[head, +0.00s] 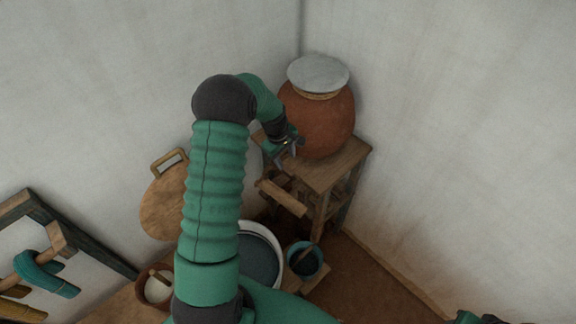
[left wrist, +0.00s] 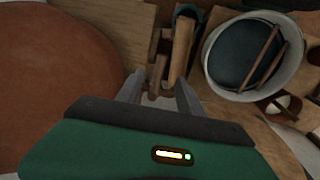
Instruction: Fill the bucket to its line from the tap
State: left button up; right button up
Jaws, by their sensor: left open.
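A round clay pot (head: 318,125) with a pale lid (head: 318,74) stands on a wooden stand; its side fills the left of the left wrist view (left wrist: 55,85). My left gripper (head: 294,148) is open at the pot's lower left side. In the left wrist view its two fingers (left wrist: 157,88) are apart, with a small wooden piece (left wrist: 157,68) just beyond them. I cannot tell whether this is the tap or whether they touch it. Only dark and green parts of my right arm show at bottom right.
The wooden stand (head: 340,165) has a beam (head: 283,197) sticking out to the left. A white-rimmed tub (head: 277,240) with dark contents is left of the bucket. A brown pot (head: 157,284) and a round wooden board (head: 162,208) are farther left. Floor right of the bucket is clear.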

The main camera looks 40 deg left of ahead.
aim_at(287, 170)
pick_arm(q)
jog(key=f+p, duration=0.1)
jog(key=f, duration=0.2)
jog(key=w+f+p, duration=0.1)
jog(key=f, duration=0.2)
jog(key=shift+w+d+f, duration=0.1)
jog(key=shift+f, duration=0.05)
jog(key=f, duration=0.1)
jog(key=a+f, duration=0.1)
jog(key=f, duration=0.1)
jog(key=shift+w+a+f, duration=0.25)
jog(key=shift+w+a, duration=0.05)
jog(key=shift+a, duration=0.05)
jog(key=shift+a+f, duration=0.1)
jog(key=shift+a, duration=0.05)
jog(key=shift+d, duration=0.35)
jog(key=shift+c, duration=0.3)
jog(key=shift+d+r, duration=0.35)
jog(key=shift+d, duration=0.15)
jog(key=c, duration=0.5)
grip_shut()
jog(key=shift+a, duration=0.3)
pick_arm(e)
jog(key=v, duration=0.3)
jog(key=shift+w+a+r, duration=0.1)
jog(key=shift+w, duration=0.15)
